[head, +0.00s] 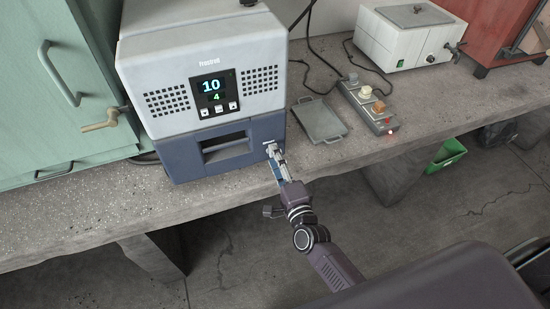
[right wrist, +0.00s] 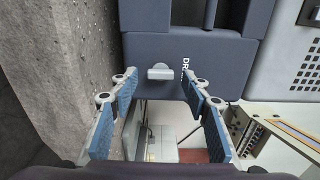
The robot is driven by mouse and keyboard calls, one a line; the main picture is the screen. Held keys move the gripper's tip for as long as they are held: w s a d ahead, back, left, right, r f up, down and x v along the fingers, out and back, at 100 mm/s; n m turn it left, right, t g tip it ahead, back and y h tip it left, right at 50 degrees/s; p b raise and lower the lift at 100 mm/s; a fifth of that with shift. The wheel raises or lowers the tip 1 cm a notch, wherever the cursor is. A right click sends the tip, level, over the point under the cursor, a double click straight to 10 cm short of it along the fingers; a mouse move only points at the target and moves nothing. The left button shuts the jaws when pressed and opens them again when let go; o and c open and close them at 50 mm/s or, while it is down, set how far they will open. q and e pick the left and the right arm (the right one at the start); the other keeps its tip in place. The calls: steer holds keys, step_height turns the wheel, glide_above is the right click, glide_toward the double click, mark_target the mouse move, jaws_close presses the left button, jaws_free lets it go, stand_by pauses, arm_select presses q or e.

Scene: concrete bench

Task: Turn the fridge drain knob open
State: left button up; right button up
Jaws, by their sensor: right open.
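The fridge (head: 200,80) is a pale grey box with a dark blue lower part, standing on the concrete bench, its display reading 10 and 4. The drain knob (right wrist: 160,72) is a small light grey handle on the dark blue face in the right wrist view, beside partly hidden lettering that starts "DR". My right gripper (head: 276,157) is at the lower right corner of the fridge front in the head view. In the right wrist view its open fingers (right wrist: 159,86) are on either side of the knob, with gaps to it. My left gripper is not in view.
A grey tray (head: 320,119) and a power strip (head: 366,105) with plugs lie right of the fridge. A white tank (head: 408,38) stands farther back. The bench's front edge is clear.

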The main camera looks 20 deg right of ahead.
steer(key=s, duration=1.1)
steer(key=shift+s+d, duration=0.2)
steer(key=shift+s, duration=0.1)
steer(key=s+f+n+g+y, duration=0.1)
steer(key=s+f+n+g, duration=0.4)
steer(key=f, duration=1)
steer(key=s+f+n+g, duration=0.3)
steer(key=s+f+n, duration=0.35)
steer(key=f, duration=0.85)
steer(key=s+d+f+n+g, duration=0.2)
steer(key=s+f, duration=0.3)
steer(key=s, duration=0.4)
steer(key=s+d+f+n+g+h, duration=0.1)
steer(key=s+f+n+g, duration=0.3)
steer(key=s, duration=0.5)
steer(key=s+d+f+n+g, duration=0.2)
steer(key=s+f, duration=0.4)
steer(key=s, duration=0.3)
steer(key=shift+d+f+n+g+h, duration=0.3)
steer(key=shift+d+f+n+g, duration=0.1)
steer(key=shift+n+g, duration=0.1)
